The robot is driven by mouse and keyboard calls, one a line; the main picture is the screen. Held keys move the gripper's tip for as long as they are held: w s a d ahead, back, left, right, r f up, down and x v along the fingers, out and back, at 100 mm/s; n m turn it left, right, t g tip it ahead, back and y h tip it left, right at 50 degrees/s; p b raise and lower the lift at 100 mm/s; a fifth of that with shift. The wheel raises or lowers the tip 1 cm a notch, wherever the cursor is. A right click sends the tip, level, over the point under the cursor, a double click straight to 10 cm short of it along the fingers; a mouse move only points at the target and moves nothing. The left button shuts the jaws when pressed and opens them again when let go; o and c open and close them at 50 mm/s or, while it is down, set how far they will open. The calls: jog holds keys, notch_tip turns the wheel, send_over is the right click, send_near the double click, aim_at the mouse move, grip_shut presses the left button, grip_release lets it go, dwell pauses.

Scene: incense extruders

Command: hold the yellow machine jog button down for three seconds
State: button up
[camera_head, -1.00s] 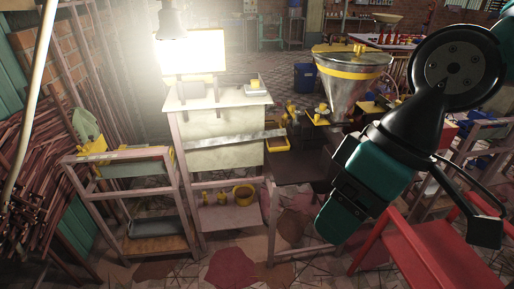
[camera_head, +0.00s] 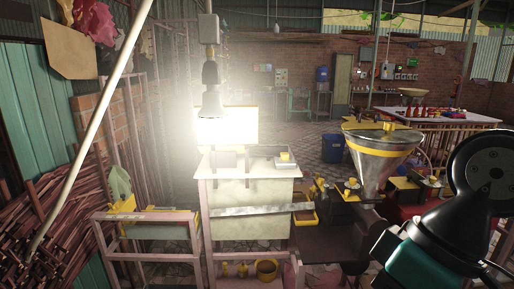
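A small pale box with a yellow button (camera_head: 285,157) sits on the right side of the top of the pale cabinet (camera_head: 249,187). It looks like a push button, but it is too small to read any marking. To the right stands the machine with a metal hopper and yellow rim (camera_head: 376,165). My black and teal arm fills the lower right corner, well apart from the button. My gripper's fingertips are not visible in this view.
A bright lamp (camera_head: 211,101) hangs above the cabinet in front of a glowing panel. A low pinkish rack (camera_head: 150,217) stands at left beside bundled sticks (camera_head: 40,220). A blue barrel (camera_head: 333,148) and a white table (camera_head: 440,116) are behind.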

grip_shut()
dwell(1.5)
